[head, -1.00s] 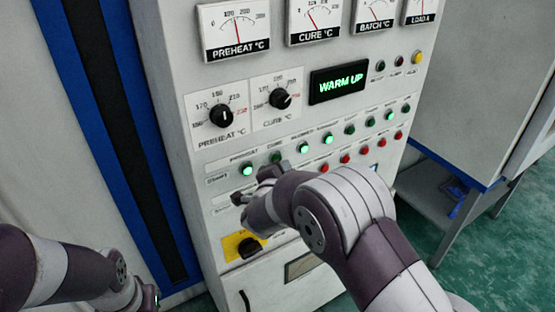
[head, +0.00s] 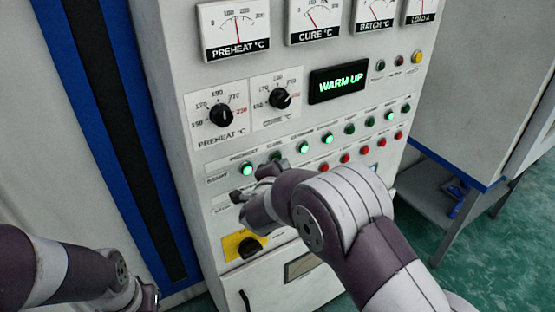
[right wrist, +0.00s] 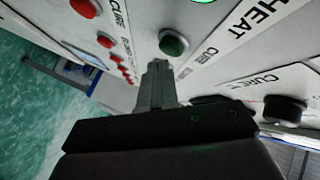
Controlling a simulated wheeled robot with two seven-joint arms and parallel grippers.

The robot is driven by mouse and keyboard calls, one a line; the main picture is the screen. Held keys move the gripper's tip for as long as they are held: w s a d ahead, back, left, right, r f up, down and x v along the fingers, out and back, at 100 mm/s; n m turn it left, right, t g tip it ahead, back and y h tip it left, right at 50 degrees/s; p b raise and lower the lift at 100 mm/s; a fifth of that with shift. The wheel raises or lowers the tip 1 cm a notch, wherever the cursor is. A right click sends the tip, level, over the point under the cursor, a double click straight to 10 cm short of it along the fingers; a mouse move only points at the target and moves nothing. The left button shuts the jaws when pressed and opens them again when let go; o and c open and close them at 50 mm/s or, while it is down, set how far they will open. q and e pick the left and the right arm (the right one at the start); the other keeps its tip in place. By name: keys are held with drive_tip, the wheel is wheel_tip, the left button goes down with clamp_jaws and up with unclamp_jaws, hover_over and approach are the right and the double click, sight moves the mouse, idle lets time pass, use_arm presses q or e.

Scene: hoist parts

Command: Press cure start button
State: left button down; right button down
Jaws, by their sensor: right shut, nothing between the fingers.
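The cure start button (head: 275,157) is a dark green, unlit button in the top row of the panel, second from the left. It shows close up in the right wrist view (right wrist: 173,42), beside a CURE label. My right gripper (head: 268,171) is just below it in the head view, partly hidden by my own wrist. In the right wrist view its fingers (right wrist: 158,72) are shut and empty, with the tips near the button's lower edge. I cannot tell whether they touch it. My left arm enters at the lower left; its gripper does not show.
A lit green preheat button (head: 247,169) is just left of the cure button. Red buttons (head: 346,158) run below the green row. Above are a preheat knob (head: 221,116), a cure knob (head: 280,98) and a display (head: 339,84) reading WARM UP. A black knob on a yellow plate (head: 238,242) sits below.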

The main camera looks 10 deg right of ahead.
drive_tip(key=shift+w+a, duration=0.25)
drive_tip(key=shift+w, duration=0.35)
idle(0.7)
drive_tip(key=shift+s+d, duration=0.1)
drive_tip(key=shift+s, duration=0.1)
drive_tip(key=shift+s+d, duration=0.2)
drive_tip(key=shift+s, duration=0.45)
drive_tip(key=shift+s+b, duration=0.1)
drive_tip(key=shift+b, duration=0.2)
drive_tip(key=shift+s+d+b, duration=0.1)
drive_tip(key=shift+s+d, duration=0.2)
drive_tip(key=shift+s, duration=0.45)
drive_tip(key=shift+s+d+b, duration=0.1)
drive_tip(key=shift+s+d, duration=0.15)
drive_tip(key=shift+s, duration=0.5)
drive_tip(key=shift+s+d+b, duration=0.1)
drive_tip(key=shift+s+d, duration=0.2)
drive_tip(key=shift+s, duration=0.45)
